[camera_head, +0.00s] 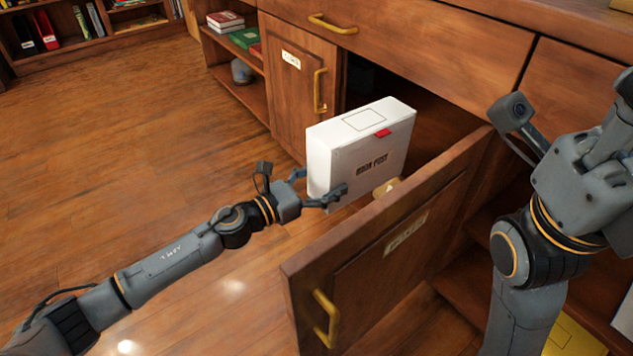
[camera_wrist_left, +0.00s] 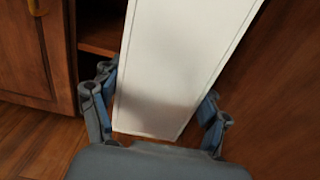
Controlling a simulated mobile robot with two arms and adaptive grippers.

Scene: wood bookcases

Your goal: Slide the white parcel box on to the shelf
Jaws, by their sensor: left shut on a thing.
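The white parcel box (camera_head: 345,150) has dark lettering and a red tab, and it stands upright at the opening of a low cabinet. My left gripper (camera_head: 322,190) is shut on the box, one finger on each side of its near end. The left wrist view shows the box (camera_wrist_left: 180,65) between the two fingers of the gripper (camera_wrist_left: 158,118). The shelf inside the cabinet (camera_head: 373,85) is dark and mostly hidden behind the box and the open door. My right gripper is at the right edge, and its fingertips are not clearly visible.
The open cabinet door (camera_head: 345,260) with a brass handle stands close to the right of the box. A closed door (camera_head: 292,85) is to the left. A small yellowish object (camera_head: 386,187) shows beside the box. The wooden floor (camera_head: 150,150) at left is clear.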

